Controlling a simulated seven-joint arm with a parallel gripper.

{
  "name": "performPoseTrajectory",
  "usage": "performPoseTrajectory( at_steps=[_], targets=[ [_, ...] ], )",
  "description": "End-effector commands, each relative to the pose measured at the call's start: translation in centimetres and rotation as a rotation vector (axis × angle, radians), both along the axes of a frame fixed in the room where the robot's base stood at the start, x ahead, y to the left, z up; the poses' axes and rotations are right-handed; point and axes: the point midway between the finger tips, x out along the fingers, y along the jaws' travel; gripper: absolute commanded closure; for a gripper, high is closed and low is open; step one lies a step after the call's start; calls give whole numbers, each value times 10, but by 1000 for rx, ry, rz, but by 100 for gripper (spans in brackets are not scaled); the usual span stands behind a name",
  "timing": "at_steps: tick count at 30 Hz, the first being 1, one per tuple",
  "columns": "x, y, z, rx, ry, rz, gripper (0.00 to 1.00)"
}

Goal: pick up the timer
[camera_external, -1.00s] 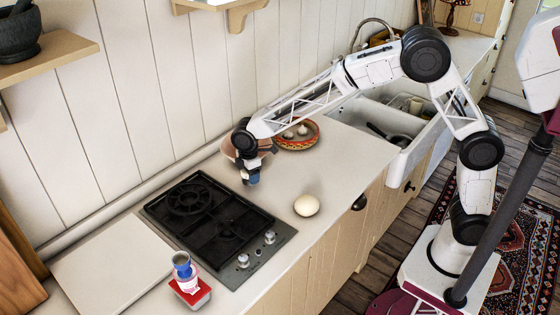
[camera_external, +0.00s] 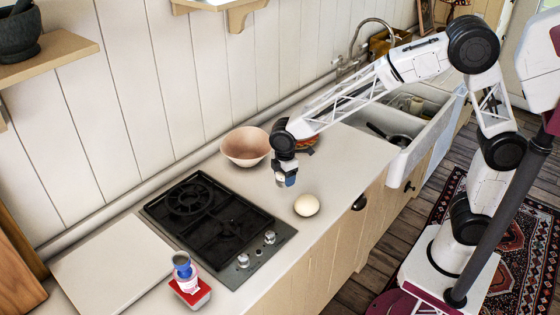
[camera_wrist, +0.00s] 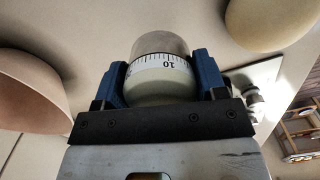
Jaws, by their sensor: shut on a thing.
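The timer (camera_wrist: 163,75) is a round dial with a white numbered band and a greyish cap. In the wrist view it sits between the two blue fingers of my gripper (camera_wrist: 162,82), which is shut on it. In the external view my gripper (camera_external: 286,181) is over the counter, between the bowl and the egg-like object. The timer is mostly hidden by the fingers there. It appears held a little above the counter, but the exact gap is hard to tell.
A pink-beige bowl (camera_external: 246,147) stands at the wall. A black hob (camera_external: 212,215) is to the left. A patterned plate (camera_external: 306,143) is partly hidden behind my arm.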

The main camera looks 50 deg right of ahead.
Motion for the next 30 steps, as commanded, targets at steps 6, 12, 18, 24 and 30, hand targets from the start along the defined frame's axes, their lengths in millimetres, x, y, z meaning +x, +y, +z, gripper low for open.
performPoseTrajectory(
  at_steps=[6,12,18,24,30],
  targets=[
    [-16,-8,2,0,0,0,70],
    [-23,-11,2,-1,1,0,70],
    [-24,-12,2,0,0,0,70],
    [-23,-11,2,0,0,0,70],
    [-23,-11,2,0,0,0,70]
  ],
)
